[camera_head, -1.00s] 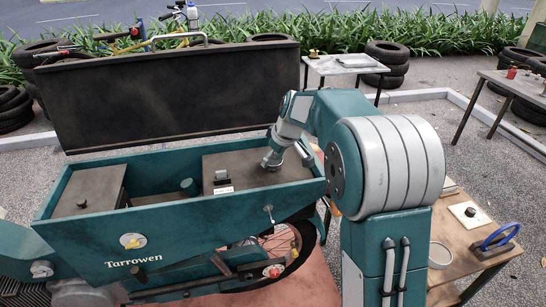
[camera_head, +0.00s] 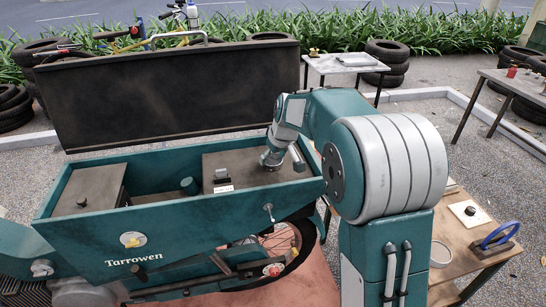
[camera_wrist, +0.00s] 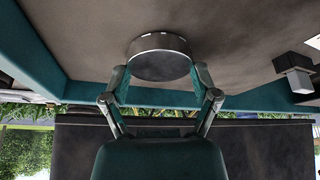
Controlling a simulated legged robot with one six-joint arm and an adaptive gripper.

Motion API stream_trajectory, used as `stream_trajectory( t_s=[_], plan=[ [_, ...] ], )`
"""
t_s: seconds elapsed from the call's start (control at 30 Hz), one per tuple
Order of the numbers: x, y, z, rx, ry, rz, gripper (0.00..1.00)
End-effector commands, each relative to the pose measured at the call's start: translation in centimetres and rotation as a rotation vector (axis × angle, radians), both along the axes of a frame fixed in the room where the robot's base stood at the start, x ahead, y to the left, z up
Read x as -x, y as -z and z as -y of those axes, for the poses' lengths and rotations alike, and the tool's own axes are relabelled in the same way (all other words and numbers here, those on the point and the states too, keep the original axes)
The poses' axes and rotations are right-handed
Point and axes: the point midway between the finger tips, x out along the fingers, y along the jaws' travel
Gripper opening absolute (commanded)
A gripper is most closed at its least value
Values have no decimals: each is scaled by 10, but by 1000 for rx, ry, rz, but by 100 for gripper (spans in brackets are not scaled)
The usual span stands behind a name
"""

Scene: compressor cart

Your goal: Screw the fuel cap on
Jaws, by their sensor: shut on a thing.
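The fuel cap (camera_wrist: 159,60) is a round, dark metal disc with a lighter rim, at the top middle of the wrist view. My gripper (camera_wrist: 159,76) is shut on it, with one finger on each side. The cap is at or just above the flat brown tank top (camera_wrist: 240,35); I cannot tell whether it is seated or threaded, and the filler neck is hidden. In the head view my gripper (camera_head: 268,166) points down onto the brown tank top (camera_head: 240,160) inside the teal cart, and my wrist hides most of the cap.
The cart's dark lid (camera_head: 170,95) stands open behind the tank. A small black block (camera_head: 222,171) with a white label is left of my gripper. The teal cart wall (camera_head: 180,222) runs along the front. A wooden table (camera_head: 462,238) stands at the right.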

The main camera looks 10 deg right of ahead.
Motion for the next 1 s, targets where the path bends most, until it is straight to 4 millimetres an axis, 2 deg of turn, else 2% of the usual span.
stream_trajectory(
  t_s=[0.37, 0.7, 1.0],
  plan=[
    [0, 0, -1, 2, 41, 0, 23],
    [0, 0, -2, 3, 269, 1, 23],
    [0, 0, -1, 1, 307, 1, 23]
  ],
)
